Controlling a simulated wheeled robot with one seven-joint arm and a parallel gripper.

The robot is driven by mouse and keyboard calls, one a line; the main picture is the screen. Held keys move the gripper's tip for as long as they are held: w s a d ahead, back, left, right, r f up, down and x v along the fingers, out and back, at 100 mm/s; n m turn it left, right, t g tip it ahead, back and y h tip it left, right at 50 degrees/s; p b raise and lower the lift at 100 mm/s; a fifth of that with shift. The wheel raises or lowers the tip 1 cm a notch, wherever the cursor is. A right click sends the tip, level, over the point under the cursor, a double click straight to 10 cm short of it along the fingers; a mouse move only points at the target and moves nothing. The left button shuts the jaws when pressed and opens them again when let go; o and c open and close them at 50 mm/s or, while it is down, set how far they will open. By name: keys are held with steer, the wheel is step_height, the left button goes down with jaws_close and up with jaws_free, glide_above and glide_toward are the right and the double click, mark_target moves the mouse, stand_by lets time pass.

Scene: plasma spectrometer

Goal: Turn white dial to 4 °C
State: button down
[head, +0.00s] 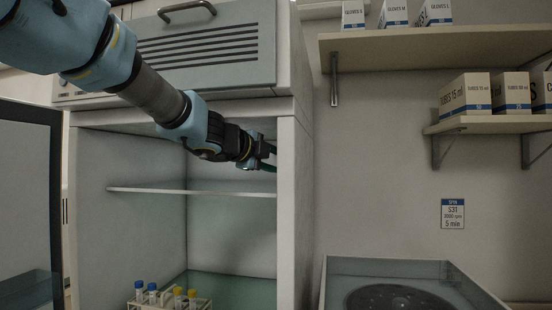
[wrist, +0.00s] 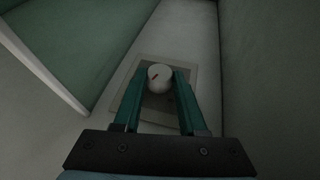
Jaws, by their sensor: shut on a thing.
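The white dial (wrist: 159,76) sits on a grey square plate (wrist: 153,115) on the inner wall of the open cabinet, seen in the wrist view. The dial is hidden there, and no temperature scale can be read.
A shelf (head: 150,190) crosses the cabinet just below my gripper. A rack (head: 195,303) with blue- and yellow-capped tubes stands lower down. The cabinet door (head: 28,200) is open at the left. A centrifuge (head: 400,296) stands at the lower right, outside the cabinet.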

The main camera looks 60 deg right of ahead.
steer(key=shift+c, duration=2.3)
jaws_free()
steer(key=shift+a, duration=0.15)
steer(key=s+b+v, duration=0.1)
steer(key=b+v, duration=0.1)
steer(key=v, duration=0.8)
steer(key=shift+w+a, duration=0.2)
steer(key=shift+w, duration=0.3)
